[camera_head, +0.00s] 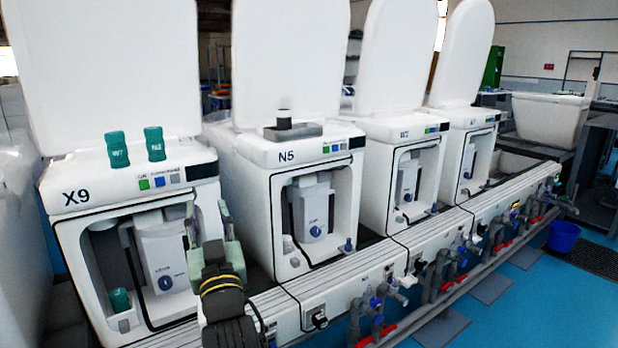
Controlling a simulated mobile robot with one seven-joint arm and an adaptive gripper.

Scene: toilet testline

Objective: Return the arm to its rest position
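My gripper (207,224) is in front of the right side of the unit marked X9 (100,190). Its two fingers point up and stand apart, with nothing visible between them. Part of my arm shows below it at the bottom of the picture. The gripper overlaps the right edge of the X9 opening in the picture; I cannot tell whether it touches anything.
Units N5 (262,158), W7 (385,130) and another run to the right, lids raised. Green bottles (118,150) stand on X9. Pipes and red-handled valves (440,285) line the front rail. The blue floor (540,310) is clear at lower right, near a blue bucket (563,238).

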